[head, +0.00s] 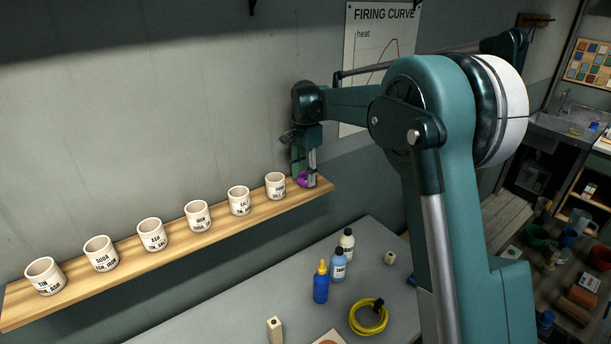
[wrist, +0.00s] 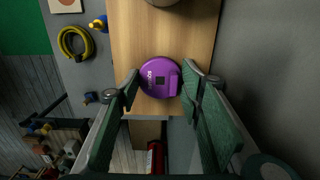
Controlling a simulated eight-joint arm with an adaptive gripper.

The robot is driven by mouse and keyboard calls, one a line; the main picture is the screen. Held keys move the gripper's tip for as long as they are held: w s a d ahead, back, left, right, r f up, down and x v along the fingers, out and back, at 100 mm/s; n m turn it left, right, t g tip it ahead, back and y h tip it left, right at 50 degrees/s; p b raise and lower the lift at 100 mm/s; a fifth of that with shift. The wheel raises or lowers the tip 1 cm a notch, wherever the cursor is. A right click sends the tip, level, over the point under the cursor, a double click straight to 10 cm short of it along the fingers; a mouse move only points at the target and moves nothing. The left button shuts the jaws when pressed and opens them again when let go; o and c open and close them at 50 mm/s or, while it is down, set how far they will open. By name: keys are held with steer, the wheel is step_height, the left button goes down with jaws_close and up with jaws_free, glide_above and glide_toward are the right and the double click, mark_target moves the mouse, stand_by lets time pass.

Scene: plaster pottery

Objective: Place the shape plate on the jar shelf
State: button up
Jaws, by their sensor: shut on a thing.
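The shape plate is a round purple disc (wrist: 158,76) with lettering, a small dark square and a raised part. In the wrist view it lies between the two fingers of my gripper (wrist: 161,88), which is shut on it. In the head view only a bit of purple (head: 303,180) shows at my gripper (head: 305,176), over the right end of the jar shelf (head: 225,214). The shelf is a long pale wooden board on the wall, also in the wrist view (wrist: 135,45). I cannot tell whether the plate touches the wood.
Several white labelled jars stand in a row on the shelf; the nearest jar (head: 275,186) is just left of my gripper. A grey bench (head: 300,258) below holds a blue bottle (head: 321,284), other bottles and a yellow hose coil (head: 368,317). The wall (head: 150,110) is close behind.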

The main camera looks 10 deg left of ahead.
mark_target(306, 179)
steer(key=shift+f, duration=0.2)
steer(key=o, duration=0.9)
steer(key=shift+r, duration=0.15)
steer(key=shift+r+b, duration=0.6)
steer(key=shift+r, duration=5.4)
steer(key=shift+d, duration=0.1)
